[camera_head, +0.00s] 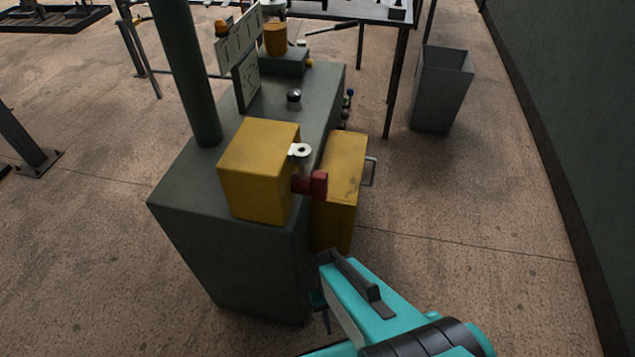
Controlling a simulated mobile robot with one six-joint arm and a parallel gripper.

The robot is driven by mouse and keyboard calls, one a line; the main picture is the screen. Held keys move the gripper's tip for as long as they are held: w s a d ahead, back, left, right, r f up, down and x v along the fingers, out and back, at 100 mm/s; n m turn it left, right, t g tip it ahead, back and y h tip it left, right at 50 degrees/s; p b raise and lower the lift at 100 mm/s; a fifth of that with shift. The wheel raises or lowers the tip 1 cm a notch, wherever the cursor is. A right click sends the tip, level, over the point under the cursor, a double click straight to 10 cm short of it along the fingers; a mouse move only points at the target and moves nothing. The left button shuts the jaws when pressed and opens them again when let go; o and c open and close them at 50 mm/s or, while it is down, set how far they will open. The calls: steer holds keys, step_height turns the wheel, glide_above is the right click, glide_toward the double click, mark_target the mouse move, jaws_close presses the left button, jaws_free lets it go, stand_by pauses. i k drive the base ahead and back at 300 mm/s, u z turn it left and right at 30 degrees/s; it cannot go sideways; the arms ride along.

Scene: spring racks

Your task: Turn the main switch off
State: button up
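The main switch appears to be the red handle (311,184) on the right side of a yellow box (258,172). The box sits on the near end of a grey-green machine cabinet (190,205). A pale ring-shaped tab (299,150) sticks out just above the red handle. My teal arm reaches in from the bottom right. Only a small part of my gripper (321,305) shows, low beside the cabinet's near right corner and below the red handle, apart from it. The fingers are mostly hidden behind the arm, so their opening does not show.
A second yellow box (341,190) with a metal handle (371,171) juts from the cabinet's right side, close to my arm. A dark green post (186,75) rises from the cabinet. A grey bin (442,90) stands at the back right. The floor right of the cabinet is clear.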

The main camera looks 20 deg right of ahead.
mark_target(315, 185)
steer(key=k, duration=1.65)
steer(key=u, duration=0.95)
steer(key=i, duration=0.55)
